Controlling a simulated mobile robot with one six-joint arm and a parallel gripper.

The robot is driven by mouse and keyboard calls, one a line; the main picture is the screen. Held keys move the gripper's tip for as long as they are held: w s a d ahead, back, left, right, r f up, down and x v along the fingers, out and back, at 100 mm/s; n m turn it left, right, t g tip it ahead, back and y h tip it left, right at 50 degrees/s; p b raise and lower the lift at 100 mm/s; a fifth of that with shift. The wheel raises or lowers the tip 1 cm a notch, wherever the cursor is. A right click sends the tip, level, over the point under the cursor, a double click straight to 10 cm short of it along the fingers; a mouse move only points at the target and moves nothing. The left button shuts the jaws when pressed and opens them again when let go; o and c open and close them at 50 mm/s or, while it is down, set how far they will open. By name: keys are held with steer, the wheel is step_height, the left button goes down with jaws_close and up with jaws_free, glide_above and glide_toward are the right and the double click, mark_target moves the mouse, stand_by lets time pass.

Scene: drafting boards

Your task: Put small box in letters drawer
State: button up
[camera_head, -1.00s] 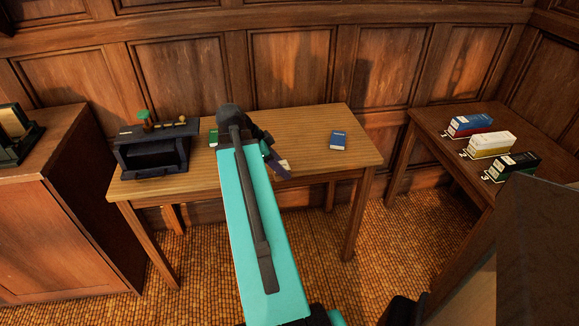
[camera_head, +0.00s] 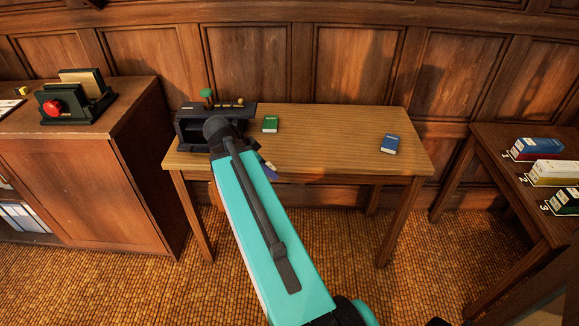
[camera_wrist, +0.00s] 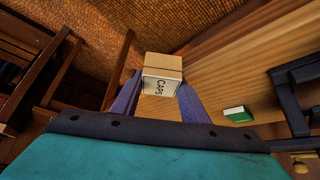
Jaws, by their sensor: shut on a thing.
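My gripper (camera_wrist: 161,80) is shut on a small tan box (camera_wrist: 165,63) with a white label reading CAPS, held between its two purple fingers in the wrist view. In the head view a purple finger of my gripper (camera_head: 270,173) shows at the table's front edge; my arm hides most of the rest. A black desk organiser (camera_head: 182,128) with a dark opening in its front stands at the table's left end, partly behind my arm. No letters marking is readable on it, so I cannot tell which part is the letters drawer.
A green book (camera_head: 270,124) and a blue book (camera_head: 389,144) lie on the wooden table (camera_head: 335,130). A right table (camera_head: 495,150) holds several boxes. The table's middle is clear.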

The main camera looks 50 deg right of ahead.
steer(key=w+a+n+t+y, duration=0.2)
steer(key=w+a+n, duration=0.5)
steer(key=a, duration=0.4)
steer(key=w+a+f+n+t+y, duration=0.1)
steer(key=w+a+n+t+y, duration=0.1)
steer(key=w+a+n, duration=0.5)
steer(key=w+a+n+t+y, duration=0.2)
steer(key=w+a+n+t, duration=0.2)
steer(key=a, duration=1.2)
steer(key=w+n, duration=0.2)
steer(key=w, duration=0.2)
steer(key=shift+a+f+n, duration=0.15)
steer(key=shift+f+n, duration=0.2)
steer(key=shift+n, duration=0.05)
steer(key=shift+a, duration=0.15)
